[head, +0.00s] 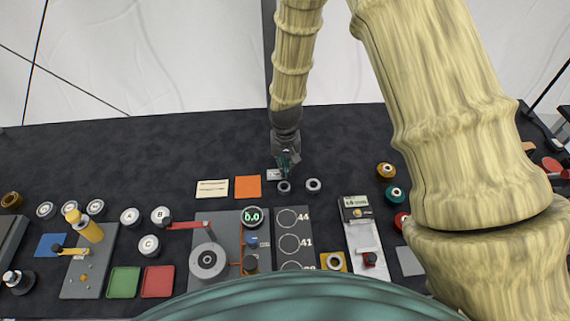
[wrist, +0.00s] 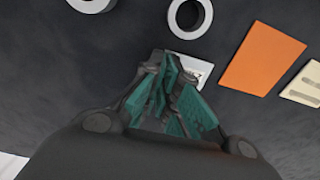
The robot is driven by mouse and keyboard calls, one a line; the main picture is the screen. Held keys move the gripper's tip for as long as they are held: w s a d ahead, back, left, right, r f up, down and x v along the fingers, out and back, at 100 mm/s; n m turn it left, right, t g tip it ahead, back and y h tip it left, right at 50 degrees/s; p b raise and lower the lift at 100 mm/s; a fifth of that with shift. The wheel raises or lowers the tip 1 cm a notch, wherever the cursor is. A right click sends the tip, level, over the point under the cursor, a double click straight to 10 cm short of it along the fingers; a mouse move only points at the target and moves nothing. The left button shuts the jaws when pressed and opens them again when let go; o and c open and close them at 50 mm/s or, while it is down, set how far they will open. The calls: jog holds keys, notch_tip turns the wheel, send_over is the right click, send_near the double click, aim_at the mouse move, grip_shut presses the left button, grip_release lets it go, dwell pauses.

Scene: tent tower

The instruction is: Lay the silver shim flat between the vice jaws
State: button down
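A small pale silvery plate with dark marks (head: 273,174) lies flat on the dark table beside my gripper (head: 287,165). It also shows in the wrist view (wrist: 203,68), partly hidden behind the fingers. I cannot tell for sure that it is the silver shim; a plain grey square (head: 410,261) lies further right. My gripper (wrist: 166,62) points down low over the table, its teal fingers close together at the tips. I see nothing clearly held. A long pale device with a display and a red knob (head: 366,238) may be the vice; its jaws are not clear.
Two metal rings (head: 284,187) (head: 313,185) lie just in front of my gripper. An orange square (head: 248,187) and a cream card (head: 212,188) lie to the left. Several fixtures fill the front, including a panel with circles (head: 310,243). The table's back left is clear.

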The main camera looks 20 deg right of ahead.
jog(key=shift+f, duration=0.15)
jog(key=shift+f, duration=0.1)
jog(key=c, duration=2.2)
grip_release()
jog(key=o, duration=0.6)
jog(key=shift+c, duration=0.2)
